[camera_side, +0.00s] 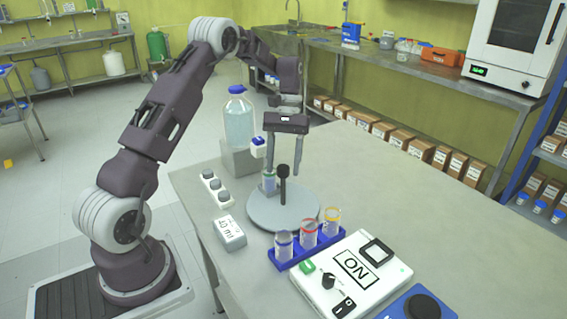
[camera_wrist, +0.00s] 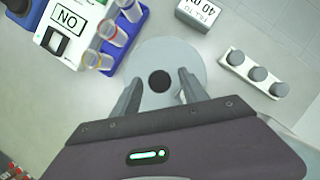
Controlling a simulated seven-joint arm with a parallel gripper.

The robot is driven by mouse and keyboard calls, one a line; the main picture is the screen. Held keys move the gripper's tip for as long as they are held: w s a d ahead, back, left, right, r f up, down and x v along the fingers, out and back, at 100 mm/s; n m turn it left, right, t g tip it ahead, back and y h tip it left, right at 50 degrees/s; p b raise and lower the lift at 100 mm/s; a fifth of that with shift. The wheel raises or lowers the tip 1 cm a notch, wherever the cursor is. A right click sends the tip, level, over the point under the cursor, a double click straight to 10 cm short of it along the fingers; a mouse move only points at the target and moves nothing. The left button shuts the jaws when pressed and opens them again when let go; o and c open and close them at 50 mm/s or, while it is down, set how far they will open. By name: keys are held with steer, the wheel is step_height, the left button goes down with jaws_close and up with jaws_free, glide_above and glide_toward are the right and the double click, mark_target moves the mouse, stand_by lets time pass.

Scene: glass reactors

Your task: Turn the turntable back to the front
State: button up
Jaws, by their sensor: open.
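The turntable (camera_side: 262,214) is a round light grey disc on the bench, with a dark upright knob (camera_side: 283,186) rising from it. In the wrist view, the disc (camera_wrist: 184,56) lies beneath the fingers and the round knob top (camera_wrist: 159,81) shows in the gap between the fingertips. I cannot tell how far the fingertips are above the disc.
A labelled box (camera_side: 230,234) and a white three-knob strip (camera_side: 216,190) lie left. A large bottle (camera_side: 238,120) stands behind. The right bench is clear.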

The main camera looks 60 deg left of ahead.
jaws_close()
stand_by(1.4)
